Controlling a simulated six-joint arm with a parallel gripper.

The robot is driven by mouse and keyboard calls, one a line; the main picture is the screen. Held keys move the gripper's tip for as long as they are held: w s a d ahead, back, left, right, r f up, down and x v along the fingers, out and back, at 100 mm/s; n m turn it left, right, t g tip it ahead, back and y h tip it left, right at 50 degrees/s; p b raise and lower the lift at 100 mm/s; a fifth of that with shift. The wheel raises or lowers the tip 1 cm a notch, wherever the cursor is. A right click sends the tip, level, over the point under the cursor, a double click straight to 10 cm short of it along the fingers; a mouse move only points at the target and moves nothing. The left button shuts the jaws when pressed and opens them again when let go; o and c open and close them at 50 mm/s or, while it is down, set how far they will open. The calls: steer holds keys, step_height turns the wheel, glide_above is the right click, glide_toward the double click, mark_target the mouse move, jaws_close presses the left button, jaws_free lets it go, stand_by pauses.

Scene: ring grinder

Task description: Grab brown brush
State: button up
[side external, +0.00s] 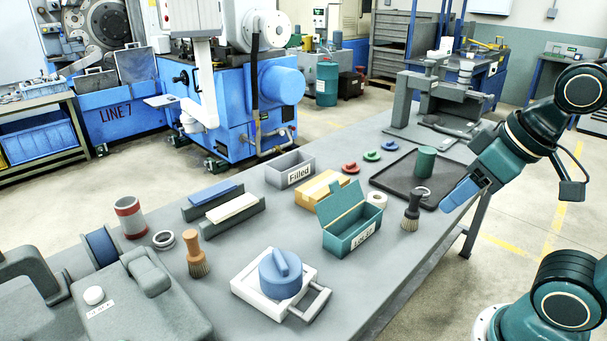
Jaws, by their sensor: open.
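The brown brush (194,251) stands upright on the grey table, bristles down, at the left front. It has an orange-brown handle and tan bristles. A second brush (411,211) with a dark grey handle stands near the right edge of the table. My gripper (457,197) has blue fingers and hangs at the right, by the dark brush and the black tray. It is open, with nothing seen in it, far from the brown brush. The gap between its fingers is hard to see from this side.
A white fixture with a blue knob (281,272) and a green open-lidded box (351,223) stand between my gripper and the brown brush. A red-grey cylinder (131,217) and dark rings (163,240) are close to the brush. A black tray (405,173) holds a green cylinder.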

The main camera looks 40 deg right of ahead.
steer(key=w+a+r+m+g, duration=0.1)
steer(key=w+a+r+m, duration=0.1)
steer(key=w+r, duration=0.35)
steer(key=w+a+r+m, duration=0.1)
steer(key=w+r+m, duration=0.15)
steer(key=w, duration=0.55)
steer(key=m+g, duration=0.5)
steer(key=m, duration=0.8)
glide_above(190, 234)
step_height(190, 234, down, 16)
steer(key=shift+r, duration=0.15)
steer(key=shift+f, duration=4.3)
